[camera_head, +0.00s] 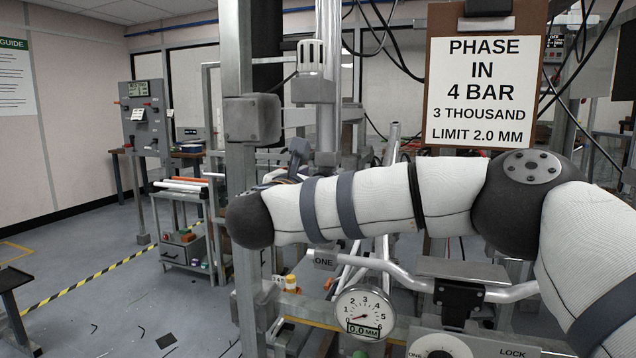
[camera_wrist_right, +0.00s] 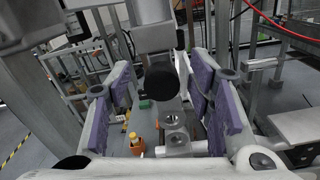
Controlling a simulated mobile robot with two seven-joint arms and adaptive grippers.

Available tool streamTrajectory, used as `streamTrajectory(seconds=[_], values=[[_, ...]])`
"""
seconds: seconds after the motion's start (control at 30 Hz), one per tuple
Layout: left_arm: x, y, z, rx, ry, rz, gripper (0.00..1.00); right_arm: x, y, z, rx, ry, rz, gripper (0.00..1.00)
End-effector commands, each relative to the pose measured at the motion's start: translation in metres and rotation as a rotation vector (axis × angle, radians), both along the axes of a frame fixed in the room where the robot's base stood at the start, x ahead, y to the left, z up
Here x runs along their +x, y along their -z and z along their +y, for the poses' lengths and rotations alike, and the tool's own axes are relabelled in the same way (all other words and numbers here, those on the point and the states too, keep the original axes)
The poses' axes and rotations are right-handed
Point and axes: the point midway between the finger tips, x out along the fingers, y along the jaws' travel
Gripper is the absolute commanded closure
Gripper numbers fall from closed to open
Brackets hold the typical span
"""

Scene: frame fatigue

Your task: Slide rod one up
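My right arm crosses the head view from the right, and its wrist hides much of the frame behind it. My right gripper (camera_wrist_right: 162,88) shows in the right wrist view as two purple-padded fingers standing well apart. A grey metal column (camera_wrist_right: 152,32) with a dark round end (camera_wrist_right: 160,83) shows between the fingers; I cannot tell its distance or any contact. In the head view a grey collar marked ONE (camera_head: 322,260) sits just below my forearm. Which bar is rod one is unclear, as my arm hides part of the area. My left gripper is not in view.
A dial gauge (camera_head: 364,313) reads 0.0 MM at the front. A bent silver handle bar (camera_head: 500,292) lies right of it, above a panel marked ONE and LOCK (camera_head: 512,352). A clipboard sign (camera_head: 482,90) hangs behind my arm. Open floor (camera_head: 110,280) lies left.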

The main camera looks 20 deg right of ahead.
Motion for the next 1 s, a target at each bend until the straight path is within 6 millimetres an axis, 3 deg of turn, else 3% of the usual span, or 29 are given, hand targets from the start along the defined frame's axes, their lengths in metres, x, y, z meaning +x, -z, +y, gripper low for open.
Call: streamTrajectory(seconds=[0.27,0.7,1.0], values=[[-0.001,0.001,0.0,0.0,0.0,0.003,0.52,-0.006,0.004,0.005,0.0,-0.003,0.008,0.52],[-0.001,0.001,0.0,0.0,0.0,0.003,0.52,-0.09,0.003,0.062,-0.001,-0.004,0.004,0.52],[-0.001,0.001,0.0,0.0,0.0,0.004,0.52,-0.099,0.003,0.067,0.0,0.0,0.004,0.52]])
